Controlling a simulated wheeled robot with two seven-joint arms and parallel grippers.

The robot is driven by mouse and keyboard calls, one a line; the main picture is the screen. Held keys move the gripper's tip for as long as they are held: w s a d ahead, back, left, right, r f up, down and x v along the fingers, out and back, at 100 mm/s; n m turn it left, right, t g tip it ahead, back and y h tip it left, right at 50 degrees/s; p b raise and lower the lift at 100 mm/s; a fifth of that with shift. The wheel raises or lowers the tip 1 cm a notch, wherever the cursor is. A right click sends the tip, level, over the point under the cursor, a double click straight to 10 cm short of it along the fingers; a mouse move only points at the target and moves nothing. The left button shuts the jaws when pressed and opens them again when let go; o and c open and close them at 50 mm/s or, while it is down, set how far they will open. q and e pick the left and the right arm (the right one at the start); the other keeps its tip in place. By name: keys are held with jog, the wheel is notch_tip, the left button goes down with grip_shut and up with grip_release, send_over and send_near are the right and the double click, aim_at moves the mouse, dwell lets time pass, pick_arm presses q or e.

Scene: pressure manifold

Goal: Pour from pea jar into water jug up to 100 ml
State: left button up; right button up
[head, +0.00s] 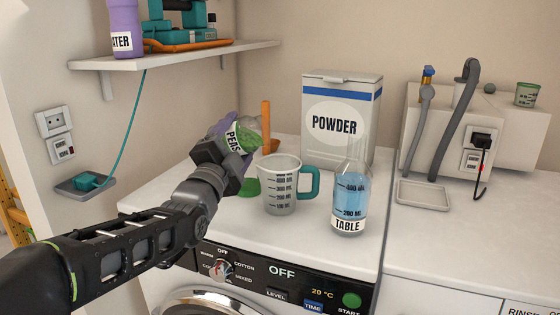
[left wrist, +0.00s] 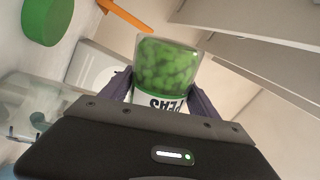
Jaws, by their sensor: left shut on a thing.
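My left gripper (head: 222,150) is shut on the pea jar (head: 243,136), a clear jar with green peas and a "PEAS" label. It holds the jar tilted above the white worktop, up and left of the jug. In the left wrist view the pea jar (left wrist: 168,65) sits between the two fingers, peas gathered at its far end. The water jug (head: 278,190), clear with a teal handle and ml marks, stands upright on the worktop and looks empty. Part of a clear vessel (left wrist: 40,95) shows at left in the left wrist view. My right gripper is not in view.
A green lid (head: 249,187) lies left of the jug. An orange upright stick (head: 266,126) stands behind it. A "TABLE" bottle of blue liquid (head: 350,195) stands right of the jug, with a "POWDER" box (head: 337,150) behind. A shelf (head: 180,55) overhangs at upper left.

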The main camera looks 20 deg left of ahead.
pick_arm(q)
jog(key=shift+r, duration=0.2)
jog(key=shift+d+r+m+h+b, duration=0.3)
jog(key=shift+d+m+b, duration=0.1)
jog(key=shift+m, duration=0.25)
jog(key=shift+d+r+m+h+b, duration=0.2)
jog(key=shift+d+m+h+b, duration=0.15)
jog(key=shift+m, duration=0.3)
dwell(0.7)
jog(key=shift+d+r+m+h+b, duration=0.2)
jog(key=shift+r+m+b, duration=0.35)
jog(key=shift+m, duration=0.55)
dwell(2.0)
jog(key=n+p, duration=0.1)
jog(key=a+n+y+p, duration=0.1)
jog(key=f+n+p, duration=0.1)
jog(key=n+p, duration=0.1)
jog(key=shift+a+f, duration=0.1)
jog(key=shift+a, duration=0.2)
jog(key=shift+a+f+n+b, duration=0.2)
jog(key=shift+f+n+b, duration=0.1)
jog(key=shift+f+b, duration=0.15)
jog(key=shift+d, duration=0.1)
